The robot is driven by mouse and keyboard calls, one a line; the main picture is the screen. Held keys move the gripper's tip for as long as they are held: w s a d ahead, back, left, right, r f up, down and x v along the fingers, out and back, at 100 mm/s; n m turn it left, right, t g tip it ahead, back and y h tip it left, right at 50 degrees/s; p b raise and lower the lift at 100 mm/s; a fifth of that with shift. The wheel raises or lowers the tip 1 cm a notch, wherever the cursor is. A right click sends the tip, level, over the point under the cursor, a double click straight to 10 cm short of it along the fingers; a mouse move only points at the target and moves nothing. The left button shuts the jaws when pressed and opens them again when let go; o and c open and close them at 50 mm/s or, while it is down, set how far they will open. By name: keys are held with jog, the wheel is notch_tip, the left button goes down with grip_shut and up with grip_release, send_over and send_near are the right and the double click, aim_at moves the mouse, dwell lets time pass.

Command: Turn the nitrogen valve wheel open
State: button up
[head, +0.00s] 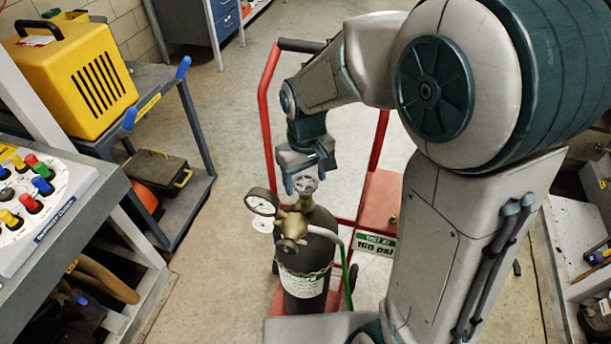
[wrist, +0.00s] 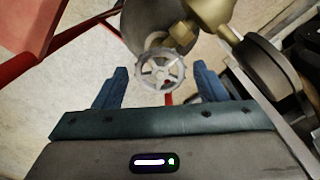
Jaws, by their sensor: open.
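The nitrogen valve wheel (wrist: 161,70) is a small grey spoked handwheel on the brass valve. In the wrist view it lies between my gripper's two blue fingers, with space on both sides. It also shows in the head view (head: 306,183), just under my gripper (head: 306,186). My gripper is open in the wrist view (wrist: 161,88) and holds nothing. The dark nitrogen cylinder (head: 304,290) stands upright below, with a brass regulator (head: 292,226) and a round gauge (head: 262,203) to the wheel's left. Whether a finger touches the wheel cannot be told.
A red hand truck (head: 268,95) stands around the cylinder. A green-and-white sign (head: 374,244) is to its right. A cart with a yellow machine (head: 75,80) and a control panel (head: 40,200) stand at left. Open floor (head: 215,200) lies between.

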jog(key=m, duration=0.9)
jog(key=c, duration=0.7)
